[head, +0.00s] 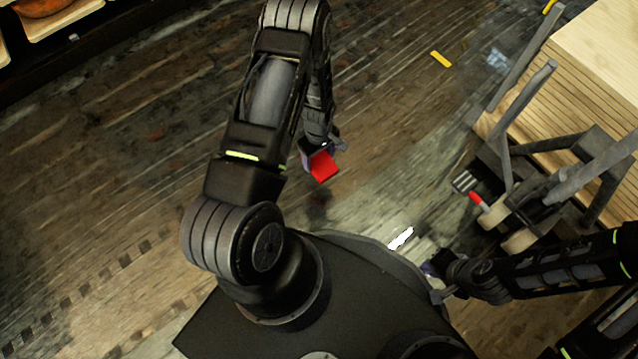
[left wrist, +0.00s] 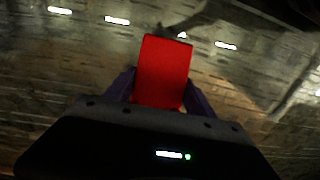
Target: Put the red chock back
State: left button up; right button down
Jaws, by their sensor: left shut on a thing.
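The red chock (head: 323,166) is a small red block. My left gripper (head: 318,152) is shut on it and holds it up over the dark plank floor, near the middle of the head view. In the left wrist view the red chock (left wrist: 163,72) stands between the two purple-grey fingers (left wrist: 160,92), its far end sticking out past them. My right gripper (head: 432,275) is low at the right of the head view, by the edge of my base. Its fingertips are too small and dark to tell whether they are open or shut.
At the right is a dark metal frame (head: 530,185) with grey uprights, beside a stack of pale wooden boards (head: 590,60). A red-tipped part (head: 476,198) shows on the frame. A yellow strip (head: 441,59) lies on the floor. A shelf (head: 55,22) stands at top left. Floor at left is clear.

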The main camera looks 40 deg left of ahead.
aim_at(317, 170)
pick_arm(q)
jog(key=shift+s+a+f, duration=0.1)
jog(key=shift+s+f, duration=0.2)
jog(key=shift+f, duration=0.1)
notch_tip(317, 170, down, 5)
jog(key=b, duration=0.2)
jog(key=shift+f+b, duration=0.15)
jog(key=shift+b, duration=0.2)
jog(key=shift+f, duration=0.4)
jog(key=shift+f+b, duration=1)
jog(key=shift+f, duration=0.9)
